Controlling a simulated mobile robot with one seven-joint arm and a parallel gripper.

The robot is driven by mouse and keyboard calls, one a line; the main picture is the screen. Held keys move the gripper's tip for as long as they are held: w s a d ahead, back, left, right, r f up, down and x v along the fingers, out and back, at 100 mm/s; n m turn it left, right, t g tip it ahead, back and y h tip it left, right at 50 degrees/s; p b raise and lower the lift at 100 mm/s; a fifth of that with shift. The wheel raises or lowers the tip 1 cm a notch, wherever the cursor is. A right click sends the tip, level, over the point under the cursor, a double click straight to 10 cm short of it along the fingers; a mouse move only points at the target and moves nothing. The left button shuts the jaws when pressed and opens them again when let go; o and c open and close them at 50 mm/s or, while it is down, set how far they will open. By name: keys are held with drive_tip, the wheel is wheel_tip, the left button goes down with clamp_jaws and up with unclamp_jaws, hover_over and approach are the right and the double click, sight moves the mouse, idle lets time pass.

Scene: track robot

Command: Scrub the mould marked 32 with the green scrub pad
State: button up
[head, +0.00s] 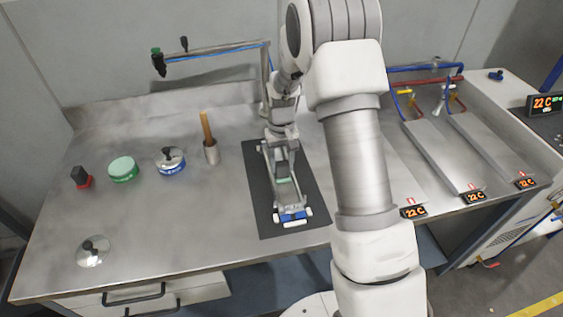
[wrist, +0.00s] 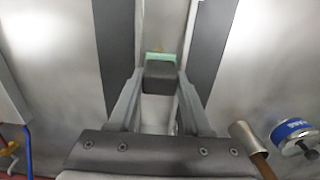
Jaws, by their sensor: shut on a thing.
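My gripper (head: 283,165) is over the dark mat and pointing down, and it also shows in the wrist view (wrist: 160,78). Its two fingers are shut on the dark grip block of the green scrub pad (wrist: 160,56). The pad's green edge shows past the block. A long, pale metal mould (head: 266,160) lies lengthwise on the dark mat (head: 263,222), with a blue and white near end. The pad is over the middle of the mould's channel; I cannot tell if it touches. No number 32 is readable. The gripper hides part of the mould.
Left of the mat stand a cup with a wooden handle (head: 211,153), a blue-banded tin (head: 171,163), a green-lidded tin (head: 123,170) and a red-based black knob (head: 81,178). A round lid (head: 93,251) lies front left. Metal plates with displays (head: 444,160) are at right.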

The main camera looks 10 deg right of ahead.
drive_tip(key=shift+s, duration=1.35)
drive_tip(key=shift+f, duration=0.1)
drive_tip(key=shift+s, duration=1.45)
drive_tip(key=shift+s+r+b, duration=0.15)
drive_tip(key=shift+s, duration=0.45)
drive_tip(key=shift+s+r+b, duration=0.15)
drive_tip(key=shift+s, duration=0.4)
drive_tip(key=shift+w, duration=0.1)
